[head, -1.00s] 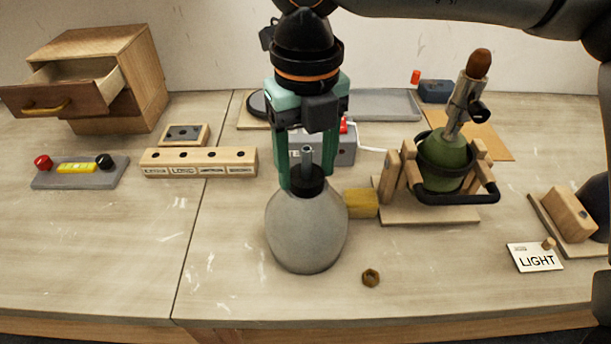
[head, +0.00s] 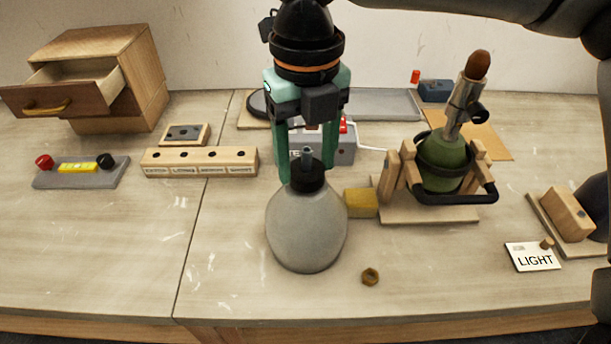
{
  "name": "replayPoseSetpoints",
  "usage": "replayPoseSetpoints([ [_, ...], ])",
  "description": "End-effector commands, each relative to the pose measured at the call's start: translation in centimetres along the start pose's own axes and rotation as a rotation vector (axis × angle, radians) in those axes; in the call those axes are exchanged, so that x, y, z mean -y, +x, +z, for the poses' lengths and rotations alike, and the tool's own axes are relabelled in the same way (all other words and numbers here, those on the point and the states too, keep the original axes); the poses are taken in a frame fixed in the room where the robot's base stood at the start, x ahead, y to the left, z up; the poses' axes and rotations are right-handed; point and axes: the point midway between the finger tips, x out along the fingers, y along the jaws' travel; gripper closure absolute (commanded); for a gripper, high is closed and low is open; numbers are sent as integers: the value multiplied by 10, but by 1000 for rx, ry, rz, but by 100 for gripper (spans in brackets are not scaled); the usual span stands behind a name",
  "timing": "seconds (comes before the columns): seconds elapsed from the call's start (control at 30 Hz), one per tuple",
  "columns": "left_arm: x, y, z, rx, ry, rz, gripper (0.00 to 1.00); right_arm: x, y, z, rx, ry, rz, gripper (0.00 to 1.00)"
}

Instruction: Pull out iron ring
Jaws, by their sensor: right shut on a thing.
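A grey, bottle-shaped lamp body (head: 306,230) stands upright on the table in the middle of the head view. A black collar (head: 308,176) sits at its neck, around a thin metal rod (head: 307,155). My right gripper (head: 307,178) points straight down over it, with its green fingers shut on the black collar from both sides. I cannot tell for certain whether this collar is the iron ring. A small brass hex nut (head: 370,277) lies on the table to the front right. My left gripper is not in view.
A green lamp body (head: 442,165) rests in a wooden stand to the right. A yellow block (head: 361,203) is close beside the grey body. A labelled wooden block (head: 200,162) and an open drawer box (head: 130,75) are left. The front left table is clear.

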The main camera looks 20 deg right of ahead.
Motion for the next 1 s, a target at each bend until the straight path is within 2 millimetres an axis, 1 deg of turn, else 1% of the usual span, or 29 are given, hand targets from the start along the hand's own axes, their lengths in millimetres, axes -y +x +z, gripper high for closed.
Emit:
replayPoseSetpoints([
  [0.17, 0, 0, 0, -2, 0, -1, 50, 0, 0, 0, 1, 0, 1, 100],
  [0.43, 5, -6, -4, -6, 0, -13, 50, 0, -16, 0, 2, 0, 2, 100],
  [0.83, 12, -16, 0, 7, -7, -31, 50, 0, -36, 0, 1, -1, 1, 100],
  [1.0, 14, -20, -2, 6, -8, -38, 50, 0, -44, 0, 2, 0, 2, 100],
])
